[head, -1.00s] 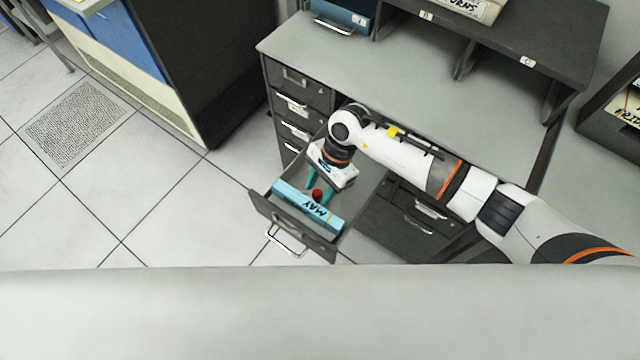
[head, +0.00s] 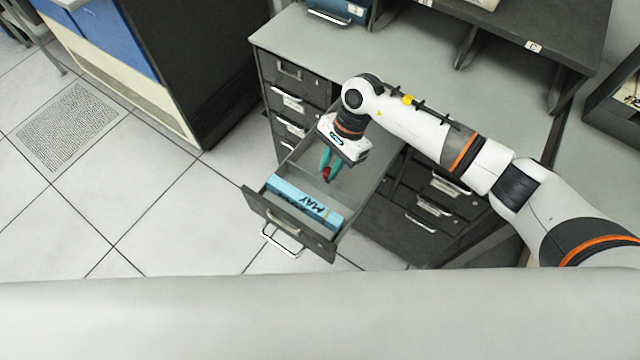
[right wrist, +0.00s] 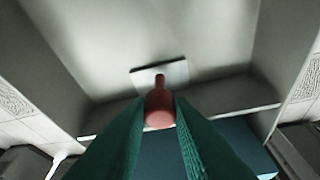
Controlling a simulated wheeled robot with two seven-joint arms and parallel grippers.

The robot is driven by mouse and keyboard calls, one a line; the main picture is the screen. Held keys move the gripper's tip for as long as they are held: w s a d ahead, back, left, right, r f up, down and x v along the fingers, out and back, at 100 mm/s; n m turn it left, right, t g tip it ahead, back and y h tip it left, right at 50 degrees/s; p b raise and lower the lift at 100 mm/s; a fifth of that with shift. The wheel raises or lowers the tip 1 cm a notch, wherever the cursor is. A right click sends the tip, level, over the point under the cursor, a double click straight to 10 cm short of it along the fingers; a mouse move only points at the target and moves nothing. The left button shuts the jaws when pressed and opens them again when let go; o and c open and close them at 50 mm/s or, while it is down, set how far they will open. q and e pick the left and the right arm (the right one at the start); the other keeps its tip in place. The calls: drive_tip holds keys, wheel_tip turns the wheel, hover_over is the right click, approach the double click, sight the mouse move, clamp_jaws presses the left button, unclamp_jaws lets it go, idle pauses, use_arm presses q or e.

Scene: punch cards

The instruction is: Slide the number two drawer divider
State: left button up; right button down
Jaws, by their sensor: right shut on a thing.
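The open drawer (head: 262,208) of the grey cabinet holds a light-blue card block (head: 300,200) marked MAY, lying across its front end. My right gripper (head: 327,172) reaches down into the drawer behind the block, apart from it. Its teal fingers are shut on a red knob (head: 326,174). In the right wrist view the red knob (right wrist: 159,108) sits between the fingertips (right wrist: 160,112), in front of a small pale plate (right wrist: 160,75). The divider's full outline and its number cannot be made out. My left gripper is not in view.
Closed drawers (head: 290,104) with metal handles stand behind the open one. The grey desktop (head: 400,65) lies above, with a dark shelf (head: 520,30) on it. Open tiled floor (head: 180,220) lies to the left, beside a black cabinet (head: 195,70).

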drive_tip(key=w+d+b, duration=0.1)
drive_tip(key=w+b, duration=0.1)
drive_tip(key=w+d+b, duration=0.1)
drive_tip(key=w+b, duration=0.1)
drive_tip(key=w+d+b, duration=0.1)
drive_tip(key=d+b, duration=0.1)
drive_tip(key=shift+w+d+f, duration=0.1)
drive_tip(key=shift+w+f, duration=0.2)
drive_tip(key=shift+w, duration=0.1)
drive_tip(key=shift+w+d+r+b, duration=0.15)
drive_tip(key=shift+w+d+b, duration=0.05)
drive_tip(key=shift+w+b, duration=0.1)
drive_tip(key=shift+d+r, duration=0.1)
drive_tip(key=shift+r, duration=0.1)
drive_tip(key=c, duration=1.3)
unclamp_jaws()
drive_tip(key=shift+o, duration=0.2)
drive_tip(key=b+v, duration=0.2)
drive_tip(key=v, duration=1)
